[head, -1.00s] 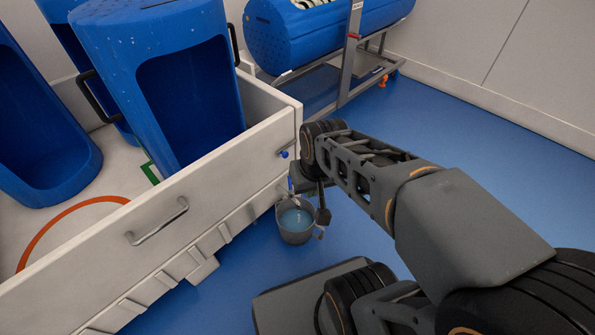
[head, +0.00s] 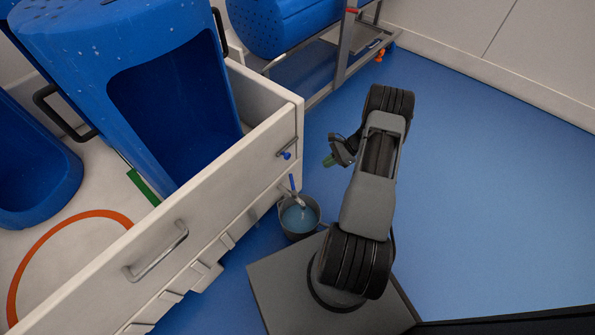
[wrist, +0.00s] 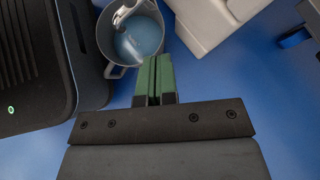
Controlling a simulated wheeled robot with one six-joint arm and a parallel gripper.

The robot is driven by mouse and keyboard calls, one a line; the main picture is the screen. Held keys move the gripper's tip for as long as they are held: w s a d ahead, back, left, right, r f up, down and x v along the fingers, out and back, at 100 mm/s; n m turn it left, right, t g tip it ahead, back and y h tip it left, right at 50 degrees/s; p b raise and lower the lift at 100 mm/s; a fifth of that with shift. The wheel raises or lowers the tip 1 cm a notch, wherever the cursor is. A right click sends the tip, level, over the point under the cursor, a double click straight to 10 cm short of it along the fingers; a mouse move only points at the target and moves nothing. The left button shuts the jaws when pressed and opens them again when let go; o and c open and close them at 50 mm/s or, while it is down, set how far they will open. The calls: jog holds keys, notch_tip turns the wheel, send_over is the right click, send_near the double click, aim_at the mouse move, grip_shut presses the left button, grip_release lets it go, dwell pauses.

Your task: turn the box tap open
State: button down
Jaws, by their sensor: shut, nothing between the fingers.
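The box tap (head: 292,184) sits low on the white box's right end in the head view, with a blue lever and a pale spout. The spout points into a grey bucket (head: 299,219) holding bluish water. The bucket (wrist: 132,45) also shows at the top of the wrist view, with the grey spout over it. I cannot tell whether water is running. My gripper (head: 329,161) is up and to the right of the tap in the head view, apart from it. Its green fingers (wrist: 153,78) are together and empty in the wrist view. The blue lever is not clear there.
The white box (head: 225,185) has a metal handle (head: 158,252) and a small blue knob (head: 286,155) above the tap. A blue tub (head: 130,90) stands in it. A metal carrier frame (head: 347,45) stands behind. Blue floor (head: 480,180) is free on the right.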

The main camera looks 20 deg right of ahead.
notch_tip(320, 180, down, 2)
jog(key=m, duration=0.1)
jog(key=b, duration=0.4)
send_near(293, 185)
jog(key=w+a+f, duration=0.3)
jog(key=f, duration=0.3)
jog(key=shift+w+a+f+t, duration=0.2)
jog(key=shift+a+f+t, duration=0.05)
jog(key=shift+t, duration=0.05)
